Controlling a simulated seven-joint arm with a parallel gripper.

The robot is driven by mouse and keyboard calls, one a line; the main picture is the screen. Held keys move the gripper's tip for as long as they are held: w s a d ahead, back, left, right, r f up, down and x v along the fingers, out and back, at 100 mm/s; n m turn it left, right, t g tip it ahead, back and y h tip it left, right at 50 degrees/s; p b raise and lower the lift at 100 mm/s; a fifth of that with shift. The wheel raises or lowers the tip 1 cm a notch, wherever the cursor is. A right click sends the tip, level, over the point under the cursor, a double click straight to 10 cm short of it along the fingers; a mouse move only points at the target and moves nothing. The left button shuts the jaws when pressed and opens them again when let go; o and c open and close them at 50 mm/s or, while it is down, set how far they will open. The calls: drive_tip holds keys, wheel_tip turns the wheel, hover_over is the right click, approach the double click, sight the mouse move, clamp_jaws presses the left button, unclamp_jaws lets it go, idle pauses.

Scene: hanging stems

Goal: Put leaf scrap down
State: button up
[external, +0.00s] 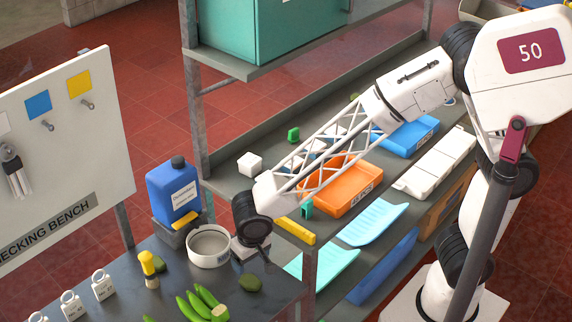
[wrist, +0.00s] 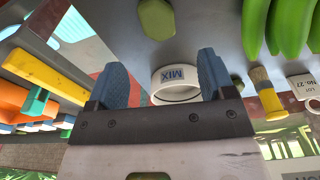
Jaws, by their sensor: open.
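Two flat dark green pieces that look like leaf scraps lie on the grey bench. One leaf scrap (external: 250,284) is near the front right, beside the green fruits; it shows at the top of the wrist view (wrist: 157,18). The other green piece (external: 161,264) is between the white bowl and the brush, partly hidden behind a finger in the wrist view (wrist: 238,84). My gripper (wrist: 165,72) is open, with nothing between its blue fingers. In the external view it is over the bench just right of the bowl, its fingertips mostly hidden by the wrist.
The white MIX bowl (external: 208,246) stands close to my gripper. Green banana-like fruits (external: 201,302), a yellow-handled brush (external: 148,264), white numbered tags (external: 103,285) and a blue canister (external: 173,190) are on the bench. A shelf with an orange bin (external: 344,190) is at the right.

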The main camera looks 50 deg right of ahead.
drive_tip(key=shift+s+r, duration=0.2)
drive_tip(key=shift+r, duration=1.25)
drive_tip(key=w+d+r, duration=0.1)
drive_tip(key=d+r, duration=0.4)
drive_tip(key=d, duration=0.7)
drive_tip(key=d+r, duration=0.4)
drive_tip(key=d, duration=0.8)
drive_tip(key=s+d+r, duration=0.1)
drive_tip(key=s+d, duration=0.5)
drive_tip(key=d, duration=0.4)
drive_tip(key=s+d+r+n+t, duration=0.1)
drive_tip(key=s+d+r, duration=0.1)
drive_tip(key=s+d, duration=0.5)
drive_tip(key=d, duration=0.3)
drive_tip(key=shift+s+d+r, duration=0.2)
drive_tip(key=shift+d+r, duration=0.1)
